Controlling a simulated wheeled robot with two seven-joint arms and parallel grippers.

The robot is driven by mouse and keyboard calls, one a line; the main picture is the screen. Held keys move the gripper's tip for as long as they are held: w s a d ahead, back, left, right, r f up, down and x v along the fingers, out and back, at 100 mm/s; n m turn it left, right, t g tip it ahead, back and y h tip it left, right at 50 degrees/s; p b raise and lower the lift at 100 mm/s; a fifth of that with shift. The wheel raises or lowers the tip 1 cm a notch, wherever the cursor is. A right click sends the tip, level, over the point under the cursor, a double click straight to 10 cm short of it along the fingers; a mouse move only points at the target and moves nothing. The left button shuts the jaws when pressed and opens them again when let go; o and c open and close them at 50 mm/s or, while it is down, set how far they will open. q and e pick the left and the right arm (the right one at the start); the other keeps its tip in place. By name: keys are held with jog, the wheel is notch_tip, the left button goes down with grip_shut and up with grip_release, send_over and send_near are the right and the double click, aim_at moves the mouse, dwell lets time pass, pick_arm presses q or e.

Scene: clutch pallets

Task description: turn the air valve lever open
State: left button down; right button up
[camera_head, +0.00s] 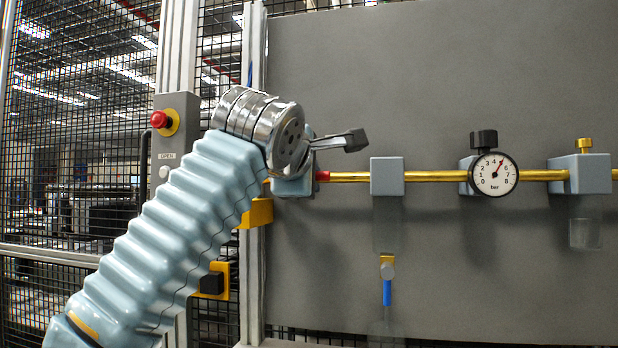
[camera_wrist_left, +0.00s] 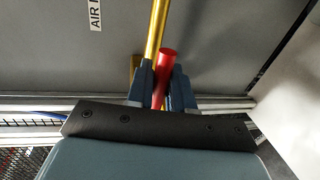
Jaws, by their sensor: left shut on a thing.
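The red air valve lever (camera_wrist_left: 166,68) stands between the two fingers of my left gripper (camera_wrist_left: 161,86) in the left wrist view. The gripper is shut on it. The lever lies roughly along the brass pipe (camera_wrist_left: 157,28), with a slight tilt. In the head view my left gripper (camera_head: 298,183) is mostly hidden behind my wrist, at the left end of the pipe (camera_head: 345,177). Only a short red end of the lever (camera_head: 322,176) shows there. The valve body is hidden. My right gripper is in neither view.
Along the pipe sit a grey block (camera_head: 387,176), a pressure gauge (camera_head: 494,174) with its needle up and right, and a regulator block (camera_head: 583,173). A blue-handled valve (camera_head: 387,285) hangs below.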

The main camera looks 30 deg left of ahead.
pick_arm(q)
jog(key=c, duration=1.2)
grip_release()
jog(key=shift+o, duration=0.2)
jog(key=shift+s, duration=0.1)
jog(key=v, duration=1.3)
jog(key=shift+s+r, duration=0.15)
jog(key=shift+s, duration=0.15)
